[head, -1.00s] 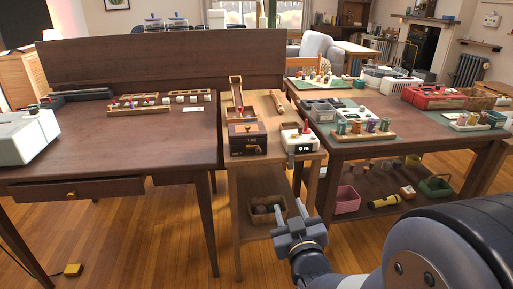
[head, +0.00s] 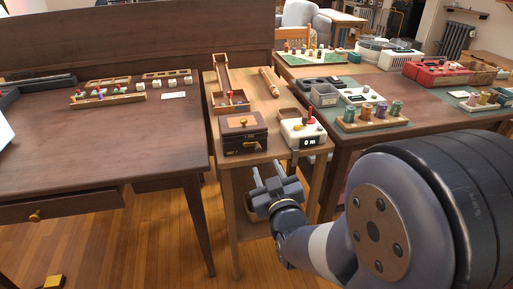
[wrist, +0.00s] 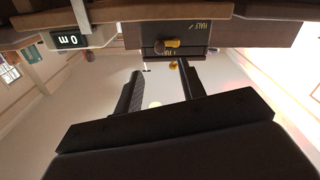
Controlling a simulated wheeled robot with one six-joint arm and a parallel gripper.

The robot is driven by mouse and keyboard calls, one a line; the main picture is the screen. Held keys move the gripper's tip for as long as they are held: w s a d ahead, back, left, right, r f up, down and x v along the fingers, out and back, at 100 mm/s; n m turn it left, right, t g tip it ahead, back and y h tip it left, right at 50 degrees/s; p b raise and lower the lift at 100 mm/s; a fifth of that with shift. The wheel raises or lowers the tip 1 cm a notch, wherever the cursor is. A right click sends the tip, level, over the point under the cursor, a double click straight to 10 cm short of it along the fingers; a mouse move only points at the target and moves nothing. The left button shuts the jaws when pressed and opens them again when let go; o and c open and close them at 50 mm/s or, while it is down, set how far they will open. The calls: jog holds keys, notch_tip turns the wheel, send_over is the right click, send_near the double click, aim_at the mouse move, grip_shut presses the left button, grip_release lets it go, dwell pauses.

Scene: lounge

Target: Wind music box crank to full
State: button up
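The music box (head: 231,137) is a dark wooden box with a pale inlay on its lid, standing on the narrow wooden side table. In the wrist view, which looks upside down, its front (wrist: 143,36) carries a small crank with a brown knob (wrist: 172,43) and brass part, near HALF and FULL lettering. The exact crank angle is hard to read. My gripper (head: 274,178) is in front of the side table, below and slightly right of the box. In the wrist view its two fingers (wrist: 160,75) are apart with nothing between them, short of the crank.
A white device (head: 301,132) reading "0 m" with a red knob stands right of the box, near the table edge. A wooden tray (head: 231,108) is behind the box. A large desk (head: 100,160) stands left, and a table (head: 425,107) with spools and bins right.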

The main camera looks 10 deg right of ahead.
aim_at(259, 150)
jog(key=w, duration=0.9)
jog(key=shift+b, duration=0.3)
grip_shut()
